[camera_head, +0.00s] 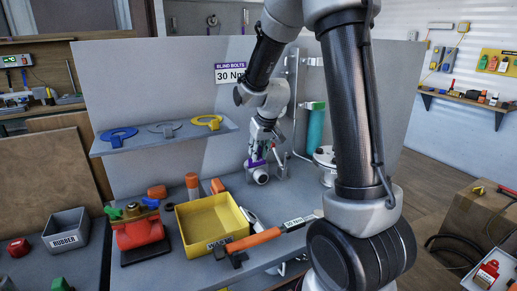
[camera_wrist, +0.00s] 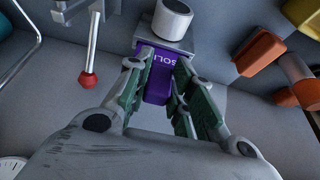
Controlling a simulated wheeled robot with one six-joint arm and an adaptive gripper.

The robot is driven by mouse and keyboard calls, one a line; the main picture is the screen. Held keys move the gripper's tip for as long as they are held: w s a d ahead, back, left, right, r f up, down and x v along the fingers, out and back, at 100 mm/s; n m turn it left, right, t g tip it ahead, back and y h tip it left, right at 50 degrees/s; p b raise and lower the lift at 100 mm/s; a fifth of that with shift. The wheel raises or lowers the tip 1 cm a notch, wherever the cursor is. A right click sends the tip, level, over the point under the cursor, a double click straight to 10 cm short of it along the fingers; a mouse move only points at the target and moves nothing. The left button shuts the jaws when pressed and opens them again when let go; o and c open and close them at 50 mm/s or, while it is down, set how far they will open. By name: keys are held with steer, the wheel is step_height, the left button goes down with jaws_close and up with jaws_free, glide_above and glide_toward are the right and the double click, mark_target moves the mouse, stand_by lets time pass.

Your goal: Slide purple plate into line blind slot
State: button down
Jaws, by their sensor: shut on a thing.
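The purple plate (camera_wrist: 158,75), with lettering reading "SOLI", is between the green-padded fingers of my gripper (camera_wrist: 160,95) in the wrist view. Its far end meets a grey flange block (camera_wrist: 182,47) with a white round pipe end (camera_wrist: 163,18), which looks like the line blind. How far the plate sits in the slot is hidden. In the head view my gripper (camera_head: 261,150) points down at the back of the bench, with a bit of the purple plate (camera_head: 252,163) showing just above the white pipe end (camera_head: 260,177).
A red-ball lever (camera_wrist: 88,79) stands left of my gripper in the wrist view. Orange parts (camera_wrist: 260,50) lie to the right. A yellow bin (camera_head: 205,222), an orange-handled torque wrench (camera_head: 253,239) and a red valve (camera_head: 138,233) are nearer on the bench. A shelf (camera_head: 165,137) holds blue, grey and yellow plates.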

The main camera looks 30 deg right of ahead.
mark_target(257, 163)
steer(key=shift+f, duration=1.55)
steer(key=c, duration=1.2)
jaws_free()
steer(key=shift+o, duration=0.2)
steer(key=v, duration=1.2)
